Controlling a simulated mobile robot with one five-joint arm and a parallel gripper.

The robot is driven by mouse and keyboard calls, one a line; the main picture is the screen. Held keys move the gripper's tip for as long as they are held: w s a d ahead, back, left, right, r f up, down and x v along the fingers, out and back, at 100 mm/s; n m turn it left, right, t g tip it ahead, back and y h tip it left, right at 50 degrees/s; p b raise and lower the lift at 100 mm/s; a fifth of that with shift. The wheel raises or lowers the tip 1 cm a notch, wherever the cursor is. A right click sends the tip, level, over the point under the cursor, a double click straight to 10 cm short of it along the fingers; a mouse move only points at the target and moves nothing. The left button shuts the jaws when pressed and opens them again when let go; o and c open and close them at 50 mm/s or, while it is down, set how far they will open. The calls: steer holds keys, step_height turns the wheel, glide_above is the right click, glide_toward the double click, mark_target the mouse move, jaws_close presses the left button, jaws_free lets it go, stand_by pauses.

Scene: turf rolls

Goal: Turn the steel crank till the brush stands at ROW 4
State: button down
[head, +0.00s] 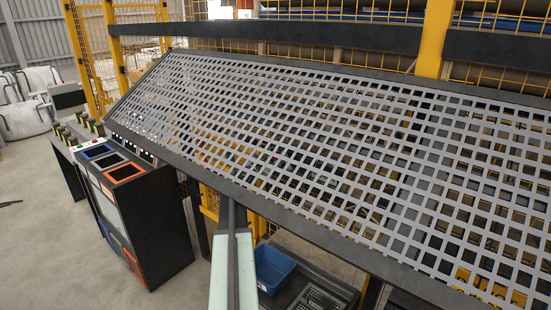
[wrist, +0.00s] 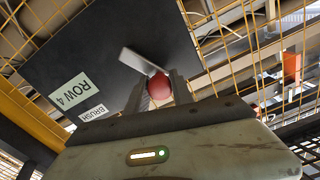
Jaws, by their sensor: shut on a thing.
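The steel crank (wrist: 142,62) shows in the wrist view as a short pale metal bar in front of a dark panel (wrist: 110,45). Its red round knob (wrist: 160,86) is at the lower end of the bar. My gripper (wrist: 158,92) is shut on the knob, with one finger on each side of it. Two pale labels are on the panel, seen turned over: one reads ROW 4 (wrist: 71,92), the smaller reads BRUSH (wrist: 94,113). I cannot make out the brush in either view. The crank and gripper do not show in the head view.
A large sloped grey grid (head: 330,150) fills the head view. A dark cabinet (head: 150,220) with coloured frames on top stands at left. A blue bin (head: 272,268) sits low under the grid.

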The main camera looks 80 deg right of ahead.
steer(key=shift+s+f, duration=0.1)
steer(key=shift+s, duration=0.15)
steer(key=c, duration=1.3)
jaws_free()
steer(key=shift+o, duration=1)
steer(key=shift+s, duration=0.1)
steer(key=shift+w, duration=0.2)
steer(key=v, duration=0.7)
steer(key=shift+a, duration=0.35)
